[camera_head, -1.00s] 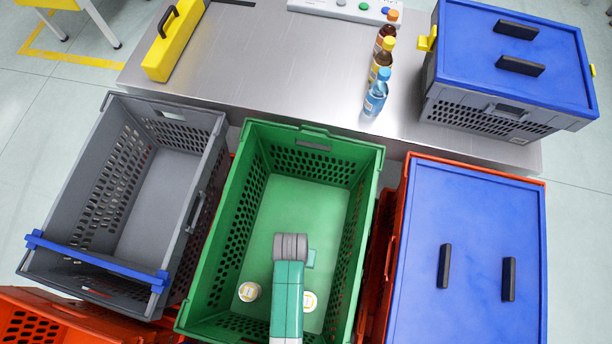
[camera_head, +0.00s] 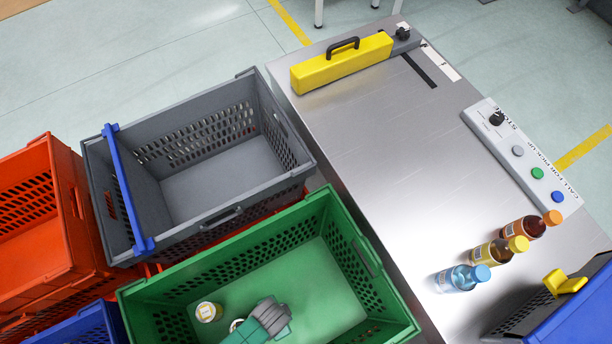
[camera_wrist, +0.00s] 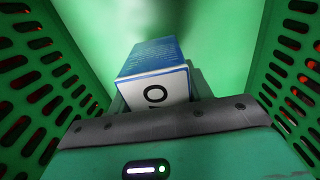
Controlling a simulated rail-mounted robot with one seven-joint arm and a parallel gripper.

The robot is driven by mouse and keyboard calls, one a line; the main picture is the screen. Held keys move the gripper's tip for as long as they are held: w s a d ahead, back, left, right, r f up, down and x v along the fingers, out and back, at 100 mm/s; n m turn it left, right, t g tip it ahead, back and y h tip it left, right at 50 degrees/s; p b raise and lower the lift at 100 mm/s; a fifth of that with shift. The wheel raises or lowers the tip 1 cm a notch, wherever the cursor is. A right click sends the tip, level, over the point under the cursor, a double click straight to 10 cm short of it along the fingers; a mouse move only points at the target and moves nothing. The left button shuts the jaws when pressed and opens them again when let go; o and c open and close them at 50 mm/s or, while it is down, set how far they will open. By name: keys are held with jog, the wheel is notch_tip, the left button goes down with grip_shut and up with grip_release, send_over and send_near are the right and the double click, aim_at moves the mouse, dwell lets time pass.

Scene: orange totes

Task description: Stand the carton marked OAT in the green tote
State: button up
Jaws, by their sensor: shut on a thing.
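In the wrist view a blue carton (camera_wrist: 152,55) with a white end is held between the fingers of my gripper (camera_wrist: 158,97). The white end shows an "O"; the rest of its marking is hidden. The carton is inside the green tote (camera_wrist: 228,25), whose slotted walls stand on both sides. Whether its far end touches the tote floor is not clear. In the head view my gripper (camera_head: 266,318) is low in the green tote (camera_head: 322,208), and it hides the carton there.
A grey tote (camera_head: 290,140) with a blue bar is behind. Bottles (camera_head: 497,250) stand on the metal table (camera_head: 400,160) at right. Orange totes (camera_head: 40,215) are at left.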

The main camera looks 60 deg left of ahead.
jog(key=w+b, duration=0.1)
jog(key=w, duration=0.4)
jog(key=w+f+b, duration=0.1)
jog(key=w+b, duration=0.1)
jog(key=w, duration=0.3)
jog(key=w+a+b, duration=0.1)
jog(key=w, duration=0.4)
jog(key=shift+w+f, duration=0.2)
jog(key=shift+w, duration=0.05)
jog(key=shift+w+f+b, duration=0.15)
jog(key=shift+w+b, duration=0.15)
jog(key=shift+b, duration=0.15)
notch_tip(320, 180, down, 3)
jog(key=shift+w+f+b, duration=0.15)
jog(key=shift+f+b, duration=0.05)
jog(key=shift+b, duration=0.95)
jog(key=shift+f, duration=0.1)
jog(key=o, duration=1.2)
jog(key=shift+c, duration=0.2)
notch_tip(320, 180, up, 12)
jog(key=p, duration=0.5)
jog(key=shift+p, duration=0.4)
